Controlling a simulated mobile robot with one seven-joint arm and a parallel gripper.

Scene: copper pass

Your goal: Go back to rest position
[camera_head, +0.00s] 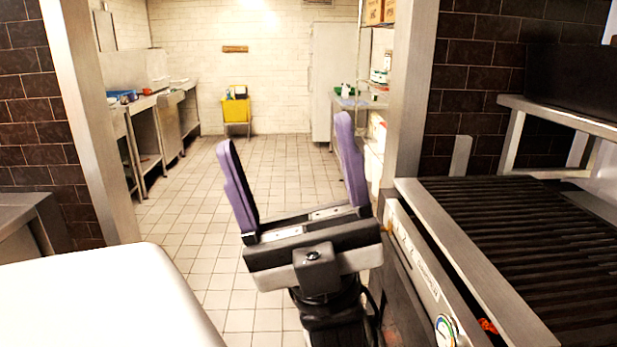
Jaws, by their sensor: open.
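My gripper (292,168) stands in the middle of the head view. Its two purple fingers point up and are wide apart, with nothing between them. The gripper is over the tiled floor, just left of the grill (530,250) and in line with the opening to the back room. No object is held.
The grill's steel front edge (470,275) is close on the right. A steel post (408,95) stands behind it, and another post (90,120) stands at left. Tiled floor (200,215) is clear through the opening. A yellow bucket cart (236,110) stands at the back wall.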

